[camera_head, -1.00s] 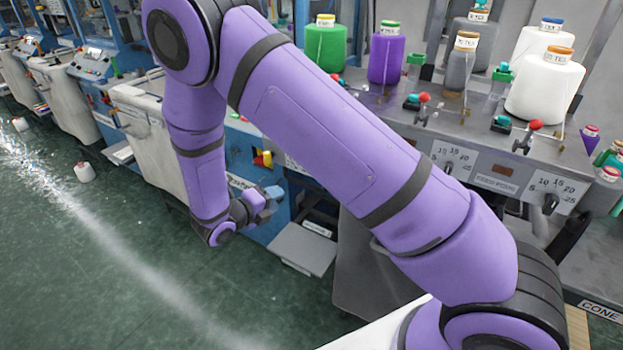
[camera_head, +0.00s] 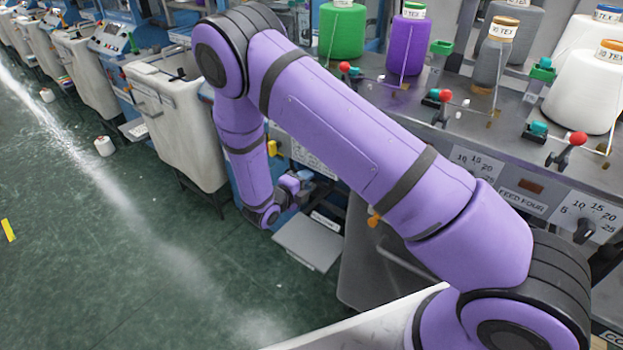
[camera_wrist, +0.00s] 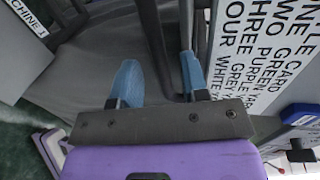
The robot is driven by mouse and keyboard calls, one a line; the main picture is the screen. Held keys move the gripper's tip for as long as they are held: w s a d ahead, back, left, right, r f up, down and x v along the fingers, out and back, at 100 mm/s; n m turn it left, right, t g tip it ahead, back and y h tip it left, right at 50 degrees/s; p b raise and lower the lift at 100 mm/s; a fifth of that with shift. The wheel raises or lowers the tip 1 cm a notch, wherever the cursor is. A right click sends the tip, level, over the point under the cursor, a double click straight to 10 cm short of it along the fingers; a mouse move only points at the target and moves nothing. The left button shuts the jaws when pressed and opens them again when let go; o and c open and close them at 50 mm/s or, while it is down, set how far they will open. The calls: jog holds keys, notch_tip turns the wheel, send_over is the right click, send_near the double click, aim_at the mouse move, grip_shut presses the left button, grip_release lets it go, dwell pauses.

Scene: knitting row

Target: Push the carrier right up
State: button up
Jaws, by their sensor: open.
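My gripper (camera_head: 292,187) hangs low in front of the blue knitting machine in the head view, above a grey step-like plate (camera_head: 308,243). In the wrist view my gripper (camera_wrist: 160,82) has its two blue fingertips well apart, with nothing between them. Dark grey bars and a dark panel show beyond the fingertips. I cannot make out the carrier for certain in either view; my arm covers much of the machine front.
A printed card sign (camera_wrist: 262,55) is right of the fingers. Yarn cones, including a purple one (camera_head: 406,45), stand on the grey machine top. Pale bins (camera_head: 180,115) line the row. A white cone (camera_head: 104,146) lies on the green floor, otherwise mostly open at left.

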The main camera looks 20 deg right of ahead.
jog(key=shift+x, duration=1.5)
grip_shut()
jog(key=shift+r, duration=0.15)
notch_tip(320, 180, up, 40)
jog(key=shift+w+r, duration=0.15)
jog(key=shift+r, duration=0.1)
